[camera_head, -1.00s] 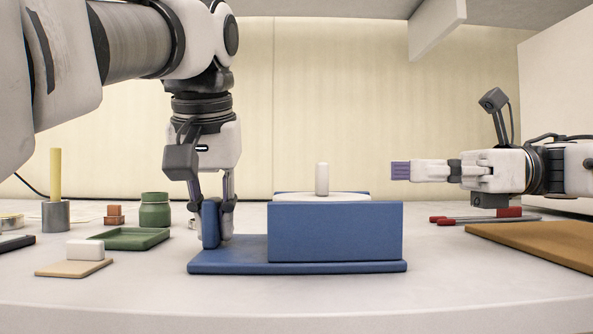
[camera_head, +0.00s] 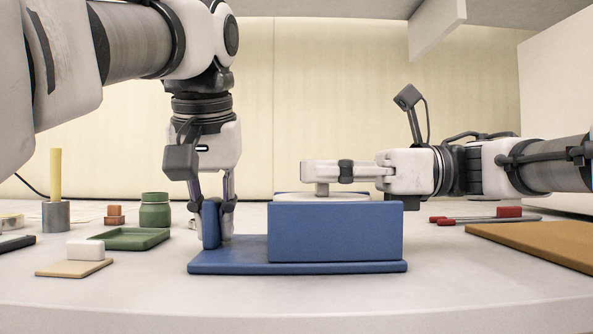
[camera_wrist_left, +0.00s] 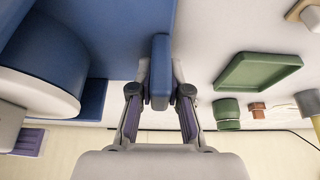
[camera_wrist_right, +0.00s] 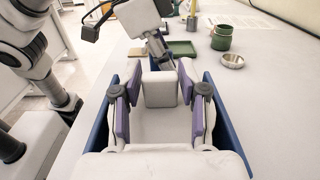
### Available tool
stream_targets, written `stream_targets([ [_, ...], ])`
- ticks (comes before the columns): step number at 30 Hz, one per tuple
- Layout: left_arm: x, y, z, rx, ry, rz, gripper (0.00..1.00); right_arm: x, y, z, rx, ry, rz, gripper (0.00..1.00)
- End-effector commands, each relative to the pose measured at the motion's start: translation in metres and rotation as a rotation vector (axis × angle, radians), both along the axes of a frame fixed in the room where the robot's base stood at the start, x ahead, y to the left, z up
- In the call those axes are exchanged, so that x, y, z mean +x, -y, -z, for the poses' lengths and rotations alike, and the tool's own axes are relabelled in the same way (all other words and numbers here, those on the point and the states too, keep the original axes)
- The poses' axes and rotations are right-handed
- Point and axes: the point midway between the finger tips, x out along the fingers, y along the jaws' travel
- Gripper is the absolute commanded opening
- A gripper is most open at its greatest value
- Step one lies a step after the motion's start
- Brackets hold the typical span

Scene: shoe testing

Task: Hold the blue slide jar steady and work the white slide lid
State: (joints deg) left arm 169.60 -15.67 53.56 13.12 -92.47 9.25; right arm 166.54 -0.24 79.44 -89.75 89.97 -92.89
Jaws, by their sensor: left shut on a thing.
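The blue slide jar (camera_head: 335,232) is a box on a flat blue base with an upright blue handle (camera_wrist_left: 160,70) at its left. My left gripper (camera_head: 219,220) is shut on this handle, one finger on each side. The white slide lid (camera_head: 350,196) lies on top of the jar, its upright white knob (camera_wrist_right: 160,92) mostly hidden by my right gripper in the head view. My right gripper (camera_head: 318,172) reaches over the lid from the right. In the right wrist view its purple-padded fingers (camera_wrist_right: 157,105) stand open around the knob, with a visible gap at the left.
A green tray (camera_head: 130,239), green jar (camera_head: 155,211), white block (camera_head: 86,250) and yellow rod in a grey holder (camera_head: 55,215) stand at left. A brown board (camera_head: 545,246) and red-handled tools (camera_head: 508,212) lie at right. The table's front is clear.

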Motion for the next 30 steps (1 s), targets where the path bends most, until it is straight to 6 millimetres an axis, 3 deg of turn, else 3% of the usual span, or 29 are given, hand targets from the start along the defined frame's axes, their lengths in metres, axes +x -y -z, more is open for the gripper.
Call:
stream_targets([
  [1,0.000,0.000,0.001,0.000,-0.003,0.000,0.00,0.000,0.000,0.000,0.000,0.000,0.000,0.14],
  [2,0.000,0.000,0.001,0.000,-0.003,0.000,0.00,0.000,0.000,0.000,0.000,0.000,0.000,0.04],
  [3,0.000,0.000,0.001,0.000,-0.003,0.000,0.00,0.000,0.000,0.000,0.000,0.000,0.000,0.00],
  [8,0.000,0.000,0.001,0.000,-0.003,0.000,0.00,0.000,0.002,0.000,0.000,0.000,0.000,0.00],
  [11,0.000,0.000,0.001,0.000,-0.003,0.000,0.00,0.000,0.013,-0.001,0.003,0.001,0.000,0.00],
  [18,0.000,0.000,0.001,0.001,-0.002,0.000,0.00,0.000,0.072,-0.002,0.005,0.002,0.000,0.00],
  [22,0.000,0.000,0.001,0.001,-0.002,0.000,0.00,0.000,0.094,-0.001,0.004,0.001,-0.001,0.00],
  [30,0.000,0.000,0.001,0.001,-0.002,0.000,0.00,0.000,0.101,0.000,0.002,0.001,-0.001,0.00],
])
